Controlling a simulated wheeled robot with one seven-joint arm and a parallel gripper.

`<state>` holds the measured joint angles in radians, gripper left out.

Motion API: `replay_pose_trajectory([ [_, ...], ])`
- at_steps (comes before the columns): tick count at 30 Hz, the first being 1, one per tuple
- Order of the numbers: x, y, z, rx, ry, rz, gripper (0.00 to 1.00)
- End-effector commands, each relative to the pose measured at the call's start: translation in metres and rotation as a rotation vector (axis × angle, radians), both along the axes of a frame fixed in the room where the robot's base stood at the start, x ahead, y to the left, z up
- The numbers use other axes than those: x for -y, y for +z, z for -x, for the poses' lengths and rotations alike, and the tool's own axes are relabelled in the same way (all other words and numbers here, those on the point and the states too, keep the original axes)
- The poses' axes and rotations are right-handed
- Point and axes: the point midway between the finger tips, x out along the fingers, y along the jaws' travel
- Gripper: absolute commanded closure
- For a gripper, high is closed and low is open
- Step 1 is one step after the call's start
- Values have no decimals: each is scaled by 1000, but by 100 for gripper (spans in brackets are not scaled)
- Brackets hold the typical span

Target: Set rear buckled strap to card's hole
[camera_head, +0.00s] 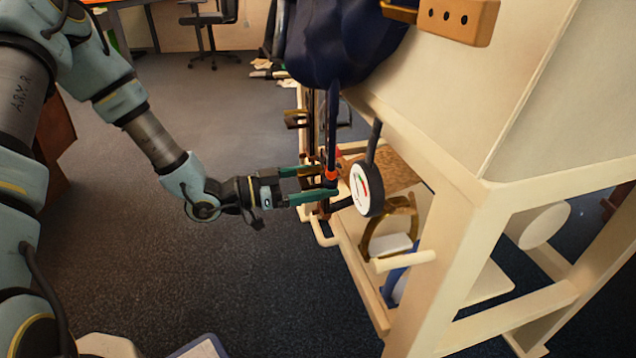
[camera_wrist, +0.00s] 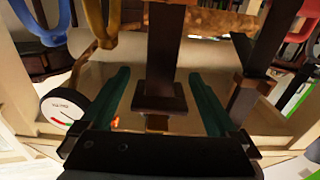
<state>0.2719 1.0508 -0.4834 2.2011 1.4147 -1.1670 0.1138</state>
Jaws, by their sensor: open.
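My gripper (camera_head: 312,185) is open, its two green fingers pointing right beside the wooden stand in the head view. In the wrist view a dark brown strap (camera_wrist: 165,45) hangs down between the open fingers (camera_wrist: 158,98), ending in a wider dark block (camera_wrist: 158,95). I cannot tell whether the fingers touch it. In the head view a dark strap (camera_head: 333,125) drops to the gripper, with a small orange-red part (camera_head: 331,175) near the fingertips. A second dark strap (camera_wrist: 258,75) is at the right in the wrist view. I cannot identify the card or a buckle for certain.
A round dial gauge (camera_head: 364,189) hangs close right of the fingers. The pale wooden stand (camera_head: 440,160) fills the right. A dark blue bundle (camera_head: 345,45) hangs above. Open carpet (camera_head: 200,270) lies left.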

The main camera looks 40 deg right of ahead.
Motion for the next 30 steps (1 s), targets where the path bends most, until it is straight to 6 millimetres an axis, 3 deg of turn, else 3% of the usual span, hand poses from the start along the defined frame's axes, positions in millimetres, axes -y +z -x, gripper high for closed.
replay_pose_trajectory([
  [7, 0, 0, 0, 0, 0, 0, 6],
  [30, 0, 0, 1, 0, -1, -1, 93],
])
